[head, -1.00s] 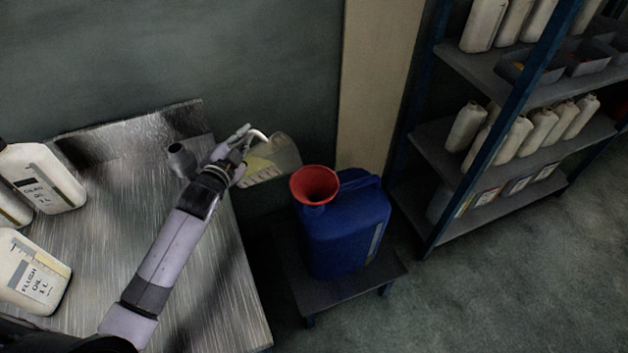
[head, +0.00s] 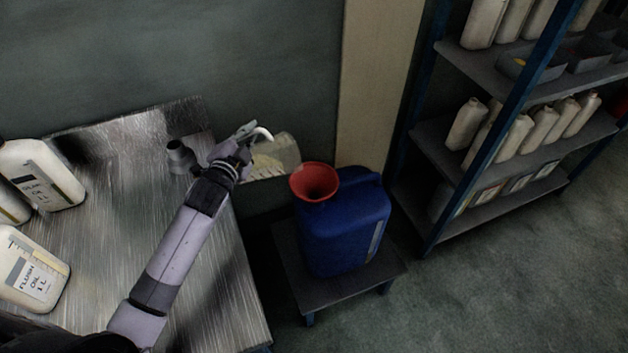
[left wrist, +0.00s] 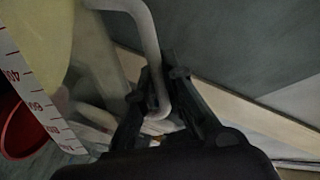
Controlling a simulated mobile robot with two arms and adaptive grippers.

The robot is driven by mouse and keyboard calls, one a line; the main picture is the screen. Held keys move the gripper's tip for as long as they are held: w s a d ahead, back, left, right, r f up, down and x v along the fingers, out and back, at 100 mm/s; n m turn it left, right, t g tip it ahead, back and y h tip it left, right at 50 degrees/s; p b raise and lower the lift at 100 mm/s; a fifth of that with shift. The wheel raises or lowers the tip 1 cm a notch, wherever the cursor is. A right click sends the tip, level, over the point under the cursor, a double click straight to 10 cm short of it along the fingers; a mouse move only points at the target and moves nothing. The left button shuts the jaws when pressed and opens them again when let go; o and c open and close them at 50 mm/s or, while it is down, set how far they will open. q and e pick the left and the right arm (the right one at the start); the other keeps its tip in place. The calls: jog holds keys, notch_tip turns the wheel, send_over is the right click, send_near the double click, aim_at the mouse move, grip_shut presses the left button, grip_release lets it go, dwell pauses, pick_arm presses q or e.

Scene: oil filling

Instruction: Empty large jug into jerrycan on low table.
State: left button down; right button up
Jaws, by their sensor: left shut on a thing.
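The large jug (head: 272,158) is a translucent vessel with yellowish liquid and a pale handle. It is held in the air beside the metal bench, left of the funnel and tilted. My left gripper (head: 243,148) is shut on its handle. The left wrist view shows the fingers (left wrist: 172,100) around the handle (left wrist: 150,40) and the jug's red-marked scale (left wrist: 38,95). The blue jerrycan (head: 350,230) stands on the low table (head: 345,289) with a red funnel (head: 314,182) in its opening. The funnel also shows in the left wrist view (left wrist: 20,130). My right gripper is not in view.
Oil bottles, one labelled flush oil (head: 32,270), stand on the metal bench (head: 130,200) at the left. A dark metal fitting (head: 180,156) is on the bench near my left wrist. A shelf rack (head: 480,200) with white bottles stands at the right. The floor in front is clear.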

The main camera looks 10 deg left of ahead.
pick_arm(q)
jog(key=shift+w+d, duration=0.1)
jog(key=shift+d, duration=0.1)
jog(key=shift+d+m+y+b, duration=0.3)
jog(key=shift+d+m+b, duration=0.25)
jog(key=shift+d+m, duration=0.35)
dwell(0.6)
